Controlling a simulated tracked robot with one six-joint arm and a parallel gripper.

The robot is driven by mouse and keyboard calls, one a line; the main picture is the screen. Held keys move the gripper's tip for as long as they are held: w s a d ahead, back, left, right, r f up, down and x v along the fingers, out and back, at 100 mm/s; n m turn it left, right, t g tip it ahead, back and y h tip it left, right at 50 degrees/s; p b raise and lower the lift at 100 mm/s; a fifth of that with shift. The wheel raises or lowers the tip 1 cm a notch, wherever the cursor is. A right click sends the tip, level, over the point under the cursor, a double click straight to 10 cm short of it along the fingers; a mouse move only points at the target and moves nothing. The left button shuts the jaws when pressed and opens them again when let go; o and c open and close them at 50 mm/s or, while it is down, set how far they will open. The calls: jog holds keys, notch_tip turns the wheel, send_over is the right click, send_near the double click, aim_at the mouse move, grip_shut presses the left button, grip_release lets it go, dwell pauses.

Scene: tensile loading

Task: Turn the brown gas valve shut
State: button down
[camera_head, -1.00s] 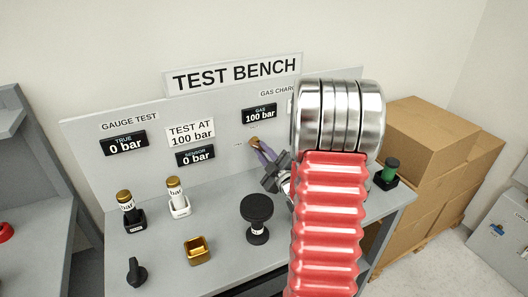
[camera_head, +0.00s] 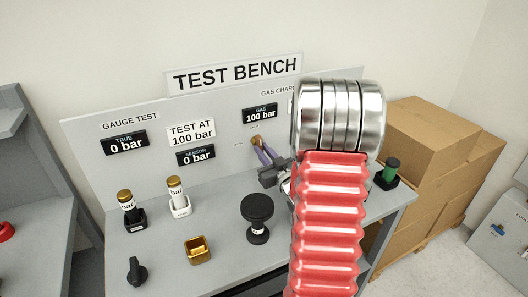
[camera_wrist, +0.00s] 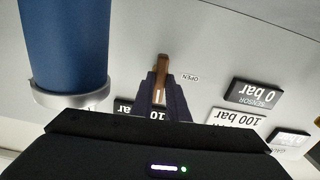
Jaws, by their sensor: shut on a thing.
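The brown gas valve (camera_head: 256,141) is on the bench's back panel, below the GAS display that reads 100 bar. My gripper (camera_head: 262,152) reaches it from the lower right, with its purple-grey fingers shut on the handle. In the wrist view the brown handle (camera_wrist: 162,68) sticks out beyond the fingertips (camera_wrist: 161,88), and a small OPEN label (camera_wrist: 190,78) is just right of it. The fingers hide part of the handle. The panel is upside down in that view.
A large blue cylinder (camera_wrist: 68,45) with a grey collar is close by in the wrist view. A black round-topped stand (camera_head: 257,212), a brass box (camera_head: 197,250) and two gold-capped gauges (camera_head: 126,205) (camera_head: 178,195) stand on the bench. My red arm hides the bench's right part.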

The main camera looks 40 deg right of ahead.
jog(key=shift+a+f+m, duration=0.1)
jog(key=shift+f+m, duration=0.1)
jog(key=shift+m, duration=0.1)
jog(key=c, duration=1.7)
grip_release()
jog(key=shift+r, duration=0.1)
jog(key=shift+r, duration=0.1)
jog(key=shift+r, duration=4.9)
